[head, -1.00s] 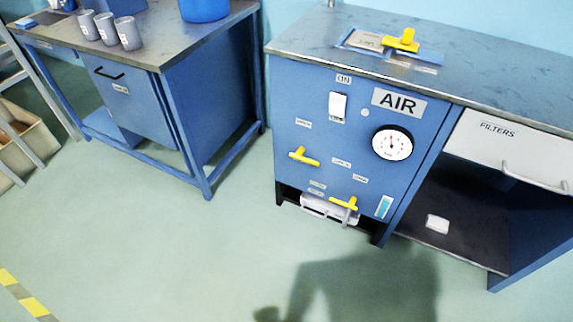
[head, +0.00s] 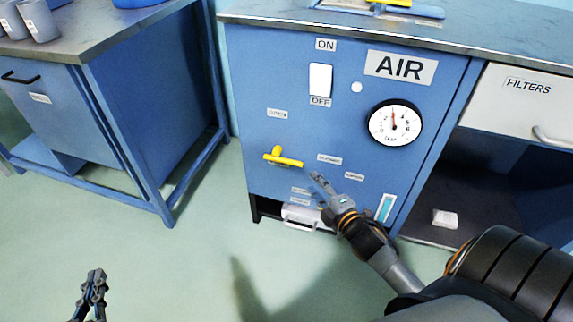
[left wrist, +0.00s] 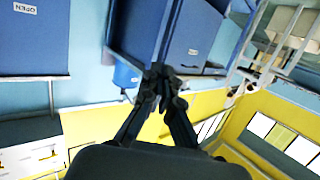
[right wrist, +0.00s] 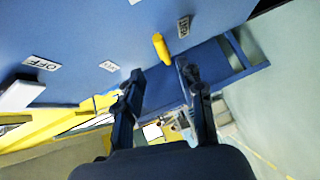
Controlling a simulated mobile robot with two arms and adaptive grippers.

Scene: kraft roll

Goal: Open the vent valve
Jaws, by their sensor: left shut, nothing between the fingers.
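The blue AIR panel (head: 245,110) carries a yellow lever valve (head: 284,159) at its left, the handle lying nearly level and pointing right. A second, lower yellow lever is mostly hidden behind my right gripper. The labels are too small to tell which is the vent valve. My right gripper (head: 318,180) is in front of the panel, just right of and below the upper lever. In the right wrist view its fingers (right wrist: 158,70) are apart, with a yellow handle (right wrist: 160,48) beyond the gap. My left gripper (head: 97,273) is shut and empty, low over the floor; its fingers (left wrist: 157,76) meet.
The panel has a white ON/OFF switch (head: 320,80) and a round gauge (head: 394,123). A FILTERS drawer (head: 510,105) is to the right above an open shelf. A blue workbench (head: 130,110) stands left. The floor (head: 180,265) between is clear.

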